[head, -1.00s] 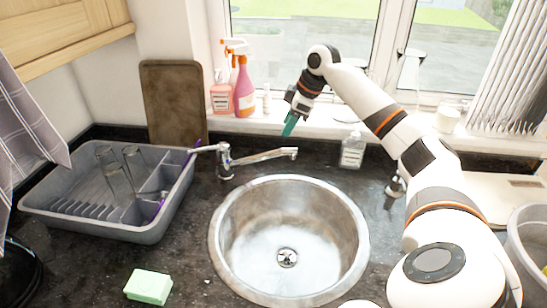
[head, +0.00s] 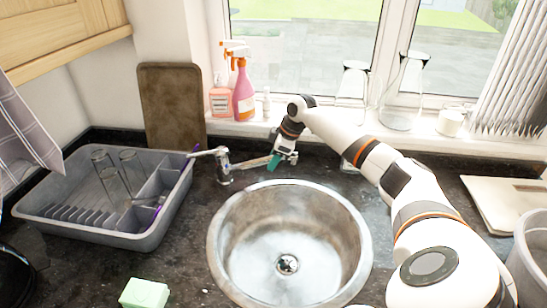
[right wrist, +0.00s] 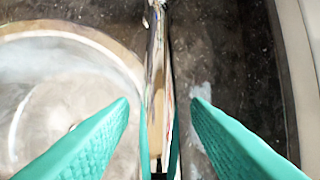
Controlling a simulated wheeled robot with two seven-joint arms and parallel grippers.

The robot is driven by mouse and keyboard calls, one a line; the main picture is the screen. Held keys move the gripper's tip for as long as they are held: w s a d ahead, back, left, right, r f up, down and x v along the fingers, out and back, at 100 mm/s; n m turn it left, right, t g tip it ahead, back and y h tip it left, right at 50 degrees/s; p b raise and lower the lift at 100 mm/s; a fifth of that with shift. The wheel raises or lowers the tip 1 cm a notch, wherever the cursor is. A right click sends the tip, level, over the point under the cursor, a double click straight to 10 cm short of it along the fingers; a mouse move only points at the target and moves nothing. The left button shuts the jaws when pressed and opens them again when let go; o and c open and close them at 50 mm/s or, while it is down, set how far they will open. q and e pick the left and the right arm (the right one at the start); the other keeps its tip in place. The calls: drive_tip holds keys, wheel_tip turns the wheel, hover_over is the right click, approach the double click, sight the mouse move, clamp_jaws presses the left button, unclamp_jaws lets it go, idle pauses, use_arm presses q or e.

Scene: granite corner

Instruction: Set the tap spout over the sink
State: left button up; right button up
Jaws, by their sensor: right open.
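The chrome tap (head: 224,166) stands behind the round steel sink (head: 222,232), its lever pointing left. Its spout (head: 252,163) points right, along the counter behind the sink's back rim. My right gripper (head: 275,161) is at the outer end of the spout, which its teal fingers partly hide in the head view. In the right wrist view, the spout (right wrist: 158,70) runs between the two spread fingers of the gripper (right wrist: 160,101), with a gap visible on each side. The sink (right wrist: 75,45) is left of it there. My left gripper is not in view.
A grey dish rack (head: 150,238) with glasses stands left of the tap. Spray bottles (head: 243,92) and upturned glasses (head: 402,95) stand on the windowsill. A green sponge (head: 144,293) lies front left. A pale board (head: 507,205) and a grey tub (head: 527,262) are at the right.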

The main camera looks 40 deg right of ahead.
drive_tip(key=shift+w+a+f, duration=0.1)
drive_tip(key=shift+f, duration=0.25)
drive_tip(key=shift+c, duration=0.3)
clamp_jaws()
